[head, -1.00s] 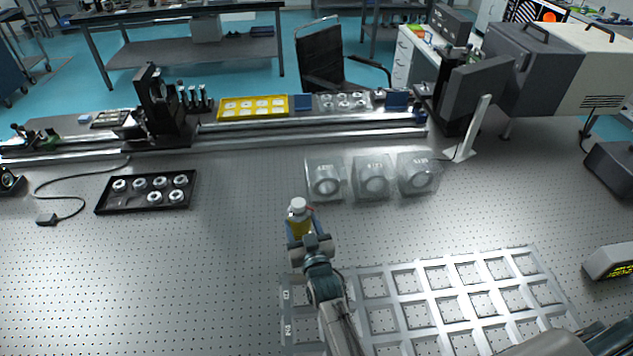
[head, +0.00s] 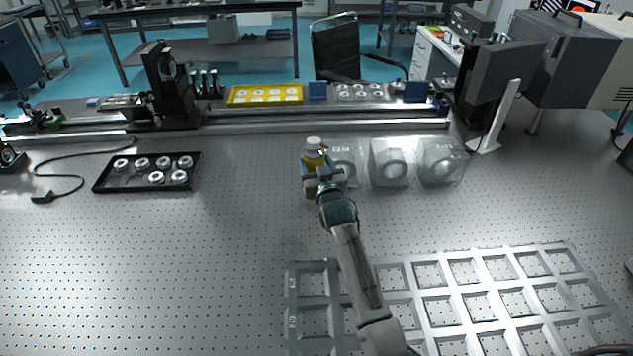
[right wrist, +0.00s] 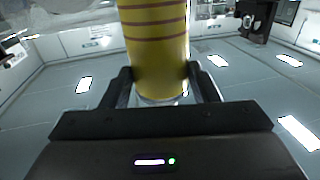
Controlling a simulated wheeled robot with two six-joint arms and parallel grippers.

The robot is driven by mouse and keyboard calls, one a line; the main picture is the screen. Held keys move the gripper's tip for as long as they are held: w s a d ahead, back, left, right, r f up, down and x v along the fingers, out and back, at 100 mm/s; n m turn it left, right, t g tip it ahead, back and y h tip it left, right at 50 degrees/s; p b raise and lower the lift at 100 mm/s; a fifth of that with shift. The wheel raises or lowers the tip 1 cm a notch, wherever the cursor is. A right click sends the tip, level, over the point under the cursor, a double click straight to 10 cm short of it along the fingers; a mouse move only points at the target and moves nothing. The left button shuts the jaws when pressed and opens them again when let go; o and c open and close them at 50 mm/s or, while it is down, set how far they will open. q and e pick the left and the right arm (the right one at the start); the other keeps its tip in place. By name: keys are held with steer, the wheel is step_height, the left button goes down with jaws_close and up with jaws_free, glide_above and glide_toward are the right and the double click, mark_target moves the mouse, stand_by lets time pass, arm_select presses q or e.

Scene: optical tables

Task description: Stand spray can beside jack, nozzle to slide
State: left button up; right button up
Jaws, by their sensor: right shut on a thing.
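The spray can (head: 314,158) has a yellow body and a white cap. It looks roughly upright in the head view, just left of the clear boxes. My right gripper (head: 318,174) is shut on it, and its two fingers clasp the yellow striped body (right wrist: 155,45) in the right wrist view. I cannot tell whether the can touches the table, or exactly where its nozzle points. A tall black mount (head: 170,85) stands on the long rail (head: 330,126) at left. I cannot clearly make out which item is the jack. My left gripper is out of view.
Three clear boxes with rings (head: 390,163) stand right beside my gripper. A black tray (head: 110,183) of ringed parts lies left. A yellow tray (head: 236,99) sits behind the rail. A grey grid frame (head: 400,313) lies in front. The table between black tray and can is clear.

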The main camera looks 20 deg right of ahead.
step_height(320, 180, down, 3)
steer(key=b, duration=0.3)
steer(key=shift+f, duration=0.3)
steer(key=o, duration=1.3)
steer(key=shift+c, duration=0.2)
